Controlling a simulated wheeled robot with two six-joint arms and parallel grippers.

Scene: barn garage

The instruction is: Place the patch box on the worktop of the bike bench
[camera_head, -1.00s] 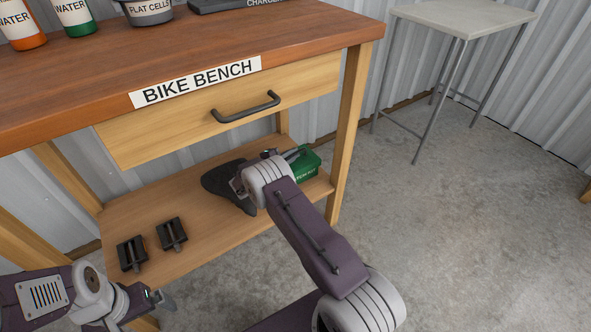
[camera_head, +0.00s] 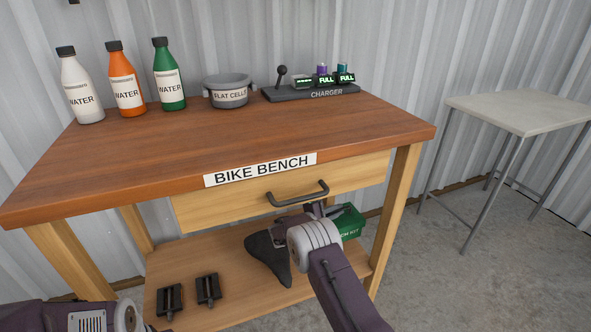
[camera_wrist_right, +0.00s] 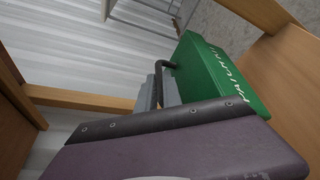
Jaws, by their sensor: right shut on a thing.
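The green patch box (camera_head: 349,222) is below the worktop, over the right end of the lower shelf, with part of its white lettering showing. It also fills the upper middle of the right wrist view (camera_wrist_right: 222,80). My right gripper (camera_head: 320,210) is shut on the patch box, at a dark handle-like bar (camera_wrist_right: 162,78). The box appears held above the shelf. The bike bench's brown worktop (camera_head: 230,140) is above and behind the gripper, with a wide bare front. My left arm shows at the bottom left, its gripper out of view.
White, orange (camera_head: 127,90) and green bottles, a grey flat cells tub (camera_head: 229,92) and a charger (camera_head: 310,92) line the worktop's back. The drawer handle (camera_head: 298,194) juts out near my right gripper. The shelf (camera_head: 225,255) holds a saddle (camera_head: 267,258) and two pedals. A side table (camera_head: 525,112) stands right.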

